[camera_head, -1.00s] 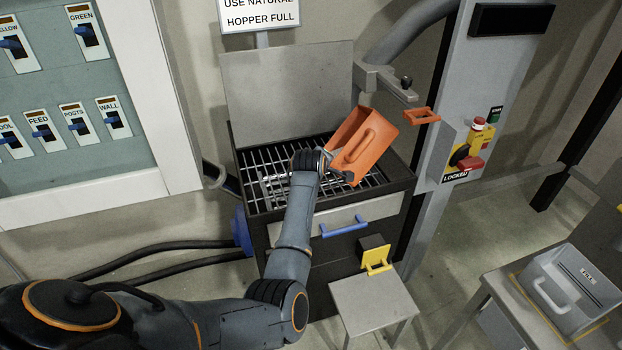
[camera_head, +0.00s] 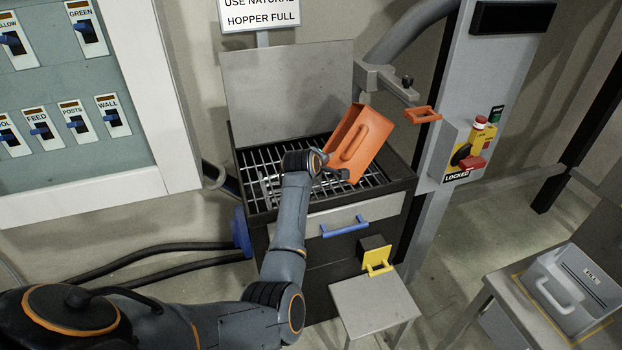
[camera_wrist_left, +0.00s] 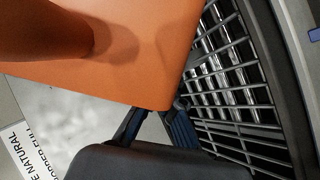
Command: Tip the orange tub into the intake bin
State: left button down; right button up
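The orange tub (camera_head: 362,142) is tilted above the right part of the intake bin (camera_head: 396,187), a black box with a metal grate on top and a raised grey lid behind. The tub's handle side faces the head camera; its inside is mostly hidden. My left gripper (camera_head: 334,174) is at the tub's lower edge and holds it up. In the left wrist view, the tub (camera_wrist_left: 150,75) fills the upper left, its edge at my gripper's fingers (camera_wrist_left: 157,125); their tips are partly hidden. The grate (camera_wrist_left: 240,128) shows beside it, with no material visible on it. My right gripper is out of view.
A grey bracket (camera_head: 385,82) and orange handle (camera_head: 423,115) are close right of the tub. A post carries a control box (camera_head: 468,150) reading LOCKED. A small table (camera_head: 372,300) stands in front; a grey tub (camera_head: 568,290) sits at lower right. Switches line the left wall.

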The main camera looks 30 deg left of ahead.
pick_arm(q)
jog(key=shift+w+f, duration=0.1)
jog(key=shift+w, duration=0.15)
jog(key=shift+s+a+b, duration=0.15)
jog(key=shift+s+b, duration=0.1)
jog(key=shift+b, duration=0.25)
jog(key=shift+w+f+n, duration=0.15)
jog(key=shift+n, duration=0.15)
jog(key=shift+s+a+h+b, duration=0.1)
jog(key=shift+s+h+b, duration=0.15)
jog(key=shift+b, duration=0.25)
jog(key=shift+w, duration=0.2)
jog(key=shift+s+a+t+h+b, duration=0.1)
jog(key=shift+s+t+h+b, duration=0.05)
jog(key=shift+t+h+b, duration=0.2)
jog(key=shift+n, duration=0.3)
